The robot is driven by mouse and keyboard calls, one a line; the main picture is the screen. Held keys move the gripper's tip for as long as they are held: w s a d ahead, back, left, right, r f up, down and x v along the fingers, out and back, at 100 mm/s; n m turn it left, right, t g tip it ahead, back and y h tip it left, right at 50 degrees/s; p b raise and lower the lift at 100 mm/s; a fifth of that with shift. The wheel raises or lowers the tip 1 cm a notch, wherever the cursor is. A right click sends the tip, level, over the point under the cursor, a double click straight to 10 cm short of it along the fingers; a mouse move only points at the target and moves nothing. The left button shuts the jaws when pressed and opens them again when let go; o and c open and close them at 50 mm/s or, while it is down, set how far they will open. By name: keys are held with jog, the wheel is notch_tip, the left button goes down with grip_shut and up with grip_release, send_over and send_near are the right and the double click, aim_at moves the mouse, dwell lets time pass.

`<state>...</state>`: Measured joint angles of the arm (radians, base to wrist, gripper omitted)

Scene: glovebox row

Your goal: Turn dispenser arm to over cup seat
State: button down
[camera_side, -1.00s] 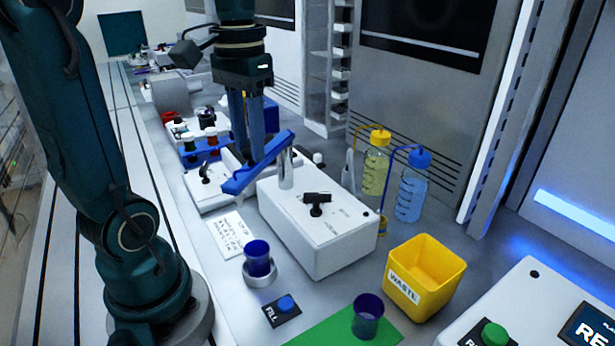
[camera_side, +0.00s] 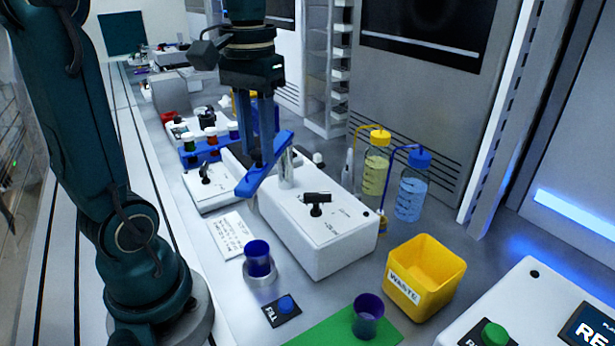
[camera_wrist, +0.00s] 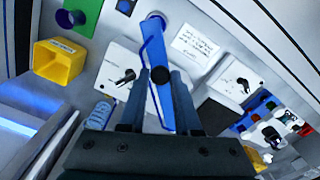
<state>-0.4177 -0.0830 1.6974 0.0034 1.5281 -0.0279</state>
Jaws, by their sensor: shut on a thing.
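The blue dispenser arm (camera_side: 280,153) is a flat bar on a metal post (camera_side: 287,172) on top of the white dispenser box (camera_side: 325,245). My gripper (camera_side: 260,160) is shut on the bar, with its fingers pointing down on either side of it. In the wrist view, the bar (camera_wrist: 155,45) runs between my fingers (camera_wrist: 160,95). The cup seat (camera_side: 262,281) is a pale ring in front of the box and holds a dark blue cup (camera_side: 258,256). In the wrist view, the bar's free end overlaps the cup (camera_wrist: 157,16).
A FILL button (camera_side: 286,304) is in front of the cup seat. Another cup (camera_side: 367,318) stands on a green mat (camera_side: 325,332). A yellow waste bin (camera_side: 425,270), a yellow bottle (camera_side: 376,170) and a blue bottle (camera_side: 411,190) stand to the right. A vial rack (camera_side: 207,150) is behind, left.

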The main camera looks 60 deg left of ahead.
jog(key=shift+w, duration=0.1)
jog(key=c, duration=0.6)
grip_release()
jog(key=shift+r, duration=2.55)
jog(key=shift+f, duration=2.45)
jog(key=shift+a+f, duration=0.1)
jog(key=shift+f, duration=0.05)
jog(key=shift+s+a+m, duration=0.45)
jog(key=shift+s+m, duration=0.05)
jog(key=shift+m, duration=0.2)
